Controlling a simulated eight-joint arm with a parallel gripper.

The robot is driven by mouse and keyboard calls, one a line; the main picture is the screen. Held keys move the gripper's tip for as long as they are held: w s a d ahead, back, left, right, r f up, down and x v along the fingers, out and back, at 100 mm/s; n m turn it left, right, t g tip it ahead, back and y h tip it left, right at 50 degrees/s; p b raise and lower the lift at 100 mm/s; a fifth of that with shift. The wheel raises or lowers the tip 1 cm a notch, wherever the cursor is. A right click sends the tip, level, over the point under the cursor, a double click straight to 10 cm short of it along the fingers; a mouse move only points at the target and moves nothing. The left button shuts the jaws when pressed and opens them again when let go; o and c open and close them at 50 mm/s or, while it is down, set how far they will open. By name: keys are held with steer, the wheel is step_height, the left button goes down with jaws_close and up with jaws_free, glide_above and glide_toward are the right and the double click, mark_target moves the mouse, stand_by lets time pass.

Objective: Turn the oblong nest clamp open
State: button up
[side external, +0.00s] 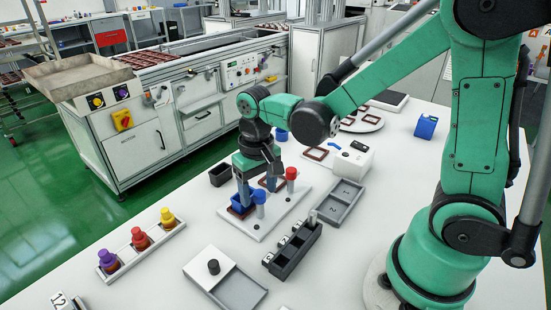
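A white fixture plate (262,231) lies on the table below my gripper (259,186). It carries a brown nest with a blue block (241,202) at its left and another brown frame (271,183) behind. A blue-topped post (260,201) stands near the middle and a red-topped post (291,176) at the right. I cannot tell for sure which part is the oblong nest clamp. My gripper points down over the plate, its fingers apart, close to the blue block and blue post. The fingertips are partly hidden, and contact cannot be told.
A black slotted rack (292,253) and a grey numbered tray (342,203) stand right of the plate. A black bin (220,175) is behind left. A tray of purple, red and yellow pieces (141,241) lies left. A white box (352,160) stands behind right.

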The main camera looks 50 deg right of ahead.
mark_target(259, 192)
steer(key=shift+r, duration=2.85)
steer(key=shift+s+d+r+n+t, duration=0.15)
steer(key=shift+s+r+n+t, duration=0.35)
steer(key=shift+t, duration=0.7)
steer(key=shift+s+d+r+n+t, duration=0.25)
steer(key=shift+s+n+t, duration=0.3)
steer(key=shift+t, duration=0.65)
steer(key=shift+s+d+r+n+t, duration=0.1)
steer(key=shift+s+r+n+t, duration=0.45)
steer(key=shift+t, duration=0.65)
steer(key=shift+s+f, duration=0.1)
